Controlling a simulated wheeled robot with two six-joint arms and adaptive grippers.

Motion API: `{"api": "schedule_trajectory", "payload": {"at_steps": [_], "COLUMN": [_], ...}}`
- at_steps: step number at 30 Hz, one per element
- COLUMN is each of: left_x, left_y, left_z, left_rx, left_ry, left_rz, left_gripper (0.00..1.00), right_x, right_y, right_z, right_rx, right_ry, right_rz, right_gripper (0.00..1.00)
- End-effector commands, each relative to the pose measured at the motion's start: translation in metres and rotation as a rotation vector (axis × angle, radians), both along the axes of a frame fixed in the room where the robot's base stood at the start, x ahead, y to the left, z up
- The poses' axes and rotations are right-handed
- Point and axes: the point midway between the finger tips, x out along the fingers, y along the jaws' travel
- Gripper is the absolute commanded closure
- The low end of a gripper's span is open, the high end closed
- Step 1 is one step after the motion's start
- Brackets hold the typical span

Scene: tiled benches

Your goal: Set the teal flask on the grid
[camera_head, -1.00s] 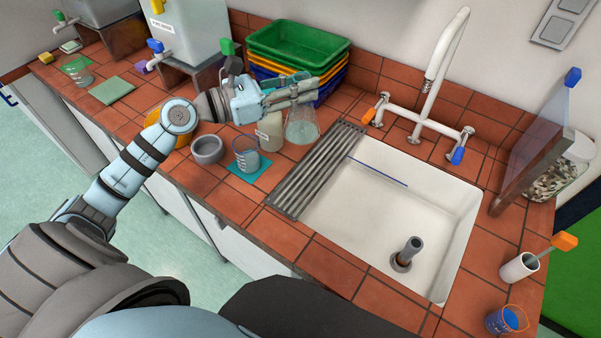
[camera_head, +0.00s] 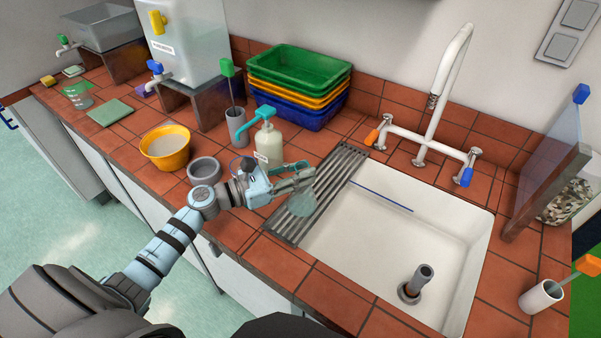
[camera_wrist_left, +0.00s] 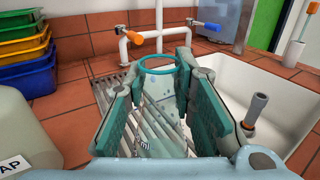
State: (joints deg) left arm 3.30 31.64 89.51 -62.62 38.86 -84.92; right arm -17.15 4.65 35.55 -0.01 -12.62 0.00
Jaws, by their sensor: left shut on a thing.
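The teal flask (camera_head: 302,204) is clear glass with a teal tint, and a teal rim shows in the left wrist view (camera_wrist_left: 160,66). My left gripper (camera_head: 297,180) is shut on it, with a finger pad on each side in the left wrist view (camera_wrist_left: 162,85). The grid (camera_head: 336,177) is a grey slatted rack along the sink's left side, also in the left wrist view (camera_wrist_left: 108,90). My right gripper is not in view.
The white sink (camera_head: 400,240) lies right of the grid, with a tap (camera_head: 425,140) behind. Stacked trays (camera_head: 298,85) are at the back.

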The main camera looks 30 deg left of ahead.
Motion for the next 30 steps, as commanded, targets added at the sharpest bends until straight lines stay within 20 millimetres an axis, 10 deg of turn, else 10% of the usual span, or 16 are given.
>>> {"api": "schedule_trajectory", "payload": {"at_steps": [5, 6, 9, 21, 30], "left_x": [0.0, 0.0, 0.0, -0.002, -0.054], "left_y": [0.0, 0.0, 0.0, 0.002, 0.043], "left_z": [-0.003, -0.003, -0.002, 0.002, -0.004], "left_rx": [0.0, 0.0, 0.0, 0.001, 0.008], "left_ry": [0.0, 0.0, 0.0, 0.002, 0.008], "left_rz": [0.0, 0.0, 0.0, 0.0, -0.003], "left_gripper": [1.0, 0.73, 0.57, 0.56, 0.56], "right_x": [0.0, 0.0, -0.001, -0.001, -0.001], "right_y": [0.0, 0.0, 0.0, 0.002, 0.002], "right_z": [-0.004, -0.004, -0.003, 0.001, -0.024], "right_rx": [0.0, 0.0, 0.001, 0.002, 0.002], "right_ry": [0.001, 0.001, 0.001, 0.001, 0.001], "right_rz": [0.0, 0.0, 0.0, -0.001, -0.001], "right_gripper": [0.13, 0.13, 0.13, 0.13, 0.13]}}
